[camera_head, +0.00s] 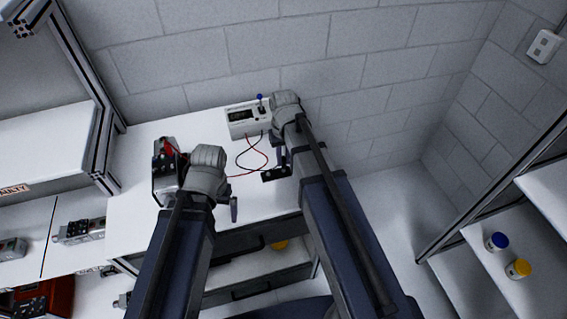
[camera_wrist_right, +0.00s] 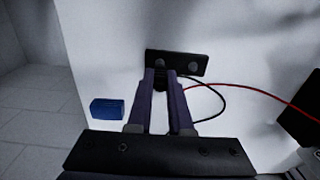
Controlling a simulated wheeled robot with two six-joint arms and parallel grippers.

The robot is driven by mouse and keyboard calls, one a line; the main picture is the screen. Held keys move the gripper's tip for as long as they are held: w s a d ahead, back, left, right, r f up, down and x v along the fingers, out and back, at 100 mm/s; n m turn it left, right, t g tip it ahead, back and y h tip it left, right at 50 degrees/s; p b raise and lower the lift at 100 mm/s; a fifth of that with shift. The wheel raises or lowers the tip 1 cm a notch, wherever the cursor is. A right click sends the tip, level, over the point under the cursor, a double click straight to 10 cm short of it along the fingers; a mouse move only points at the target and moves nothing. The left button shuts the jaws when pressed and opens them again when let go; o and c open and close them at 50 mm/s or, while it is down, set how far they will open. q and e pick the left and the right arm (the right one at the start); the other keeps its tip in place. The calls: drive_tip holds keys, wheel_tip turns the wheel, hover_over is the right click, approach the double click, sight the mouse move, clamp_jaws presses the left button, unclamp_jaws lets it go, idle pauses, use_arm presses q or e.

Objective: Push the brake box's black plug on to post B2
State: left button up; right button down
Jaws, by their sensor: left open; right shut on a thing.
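The brake box (camera_head: 246,118), pale with a dark display and a blue-topped lever, stands at the back of the white table. A black lead (camera_head: 243,160) and a red lead (camera_head: 262,160) run from it. In the right wrist view, a black terminal strip (camera_wrist_right: 190,66) shows two round grey posts. My right gripper (camera_wrist_right: 168,78) is shut on the black plug (camera_wrist_right: 173,84), right at the strip's near edge; the black lead leaves from there. The fingers hide how the plug meets a post, and the post labels are unreadable. My left gripper (camera_head: 233,208) is open near the table's front.
A blue block (camera_wrist_right: 107,109) lies left of my right fingers. The red lead (camera_wrist_right: 250,88) runs right across the white surface. Shelves flank both sides.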

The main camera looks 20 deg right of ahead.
drive_tip(key=shift+r+p, duration=1.85)
drive_tip(key=shift+r, duration=0.15)
drive_tip(key=shift+f, duration=0.15)
